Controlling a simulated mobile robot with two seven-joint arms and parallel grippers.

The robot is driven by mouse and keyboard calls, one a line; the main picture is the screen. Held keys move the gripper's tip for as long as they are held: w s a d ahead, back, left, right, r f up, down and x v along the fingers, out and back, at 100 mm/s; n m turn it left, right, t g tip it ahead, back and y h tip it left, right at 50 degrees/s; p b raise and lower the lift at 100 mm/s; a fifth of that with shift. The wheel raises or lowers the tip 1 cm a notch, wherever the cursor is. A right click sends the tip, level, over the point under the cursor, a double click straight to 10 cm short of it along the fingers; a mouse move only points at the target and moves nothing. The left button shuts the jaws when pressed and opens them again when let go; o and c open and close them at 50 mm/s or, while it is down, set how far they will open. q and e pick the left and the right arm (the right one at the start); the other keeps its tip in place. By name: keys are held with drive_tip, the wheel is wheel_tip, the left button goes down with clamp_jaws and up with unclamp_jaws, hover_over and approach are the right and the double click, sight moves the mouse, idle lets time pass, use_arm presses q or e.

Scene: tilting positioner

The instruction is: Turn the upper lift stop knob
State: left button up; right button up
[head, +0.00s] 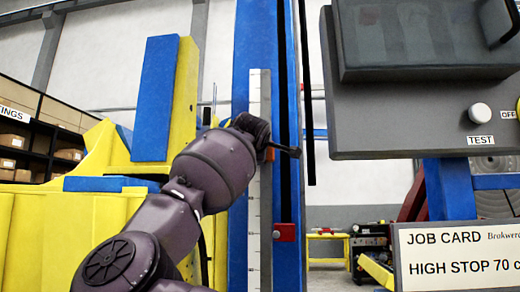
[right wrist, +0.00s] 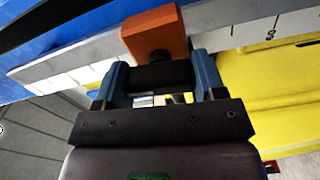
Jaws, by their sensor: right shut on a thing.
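In the right wrist view, the upper lift stop is an orange block (right wrist: 157,33) on the pale scale. Its black knob (right wrist: 160,75) lies between the two blue fingers of my right gripper (right wrist: 160,82), which is shut on it. In the head view, my arm reaches up to the blue column, and the right gripper (head: 254,128) is at the scale (head: 260,215). Only a sliver of the orange block (head: 270,154) shows there, and the knob is mostly hidden. My left gripper is not in view.
A red lower stop (head: 285,232) sits on the column (head: 290,190). A grey control box (head: 430,110) with a TEST button (head: 479,113) hangs at right, above a job card (head: 455,255) reading "HIGH STOP 70 c". Yellow and blue machine parts (head: 160,90) stand at left.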

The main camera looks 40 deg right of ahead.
drive_tip(key=shift+r+m, duration=0.15)
drive_tip(key=shift+m, duration=2.05)
drive_tip(key=o, duration=0.9)
drive_tip(key=shift+a, duration=0.1)
